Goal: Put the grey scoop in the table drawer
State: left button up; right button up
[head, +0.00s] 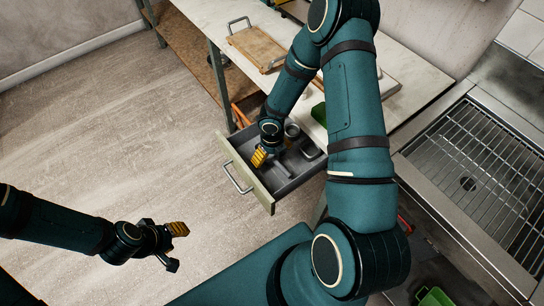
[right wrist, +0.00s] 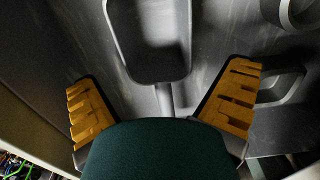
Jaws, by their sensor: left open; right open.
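The grey scoop (right wrist: 158,38) lies on the drawer floor in the right wrist view, its bowl pointing away from me and its short handle running back between my fingers. In the head view a dark grey bowl shape (head: 311,150) in the drawer looks like it. The table drawer (head: 234,172) is pulled open. My right gripper (right wrist: 163,90) is open, reaching down into the drawer, its yellow-padded fingers on either side of the handle and apart from it; my own green link hides the handle's end. My left gripper (head: 176,247) is open and empty over the floor.
A round grey cup (head: 292,130) stands in the drawer. The table (head: 215,10) carries a wooden board (head: 257,47) and a green item. A sink with a wire rack (head: 490,175) is at right. The floor at left is clear.

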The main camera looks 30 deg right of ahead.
notch_tip(320, 180, up, 10)
jog(key=p, duration=0.3)
jog(key=shift+f, duration=0.15)
dwell(0.3)
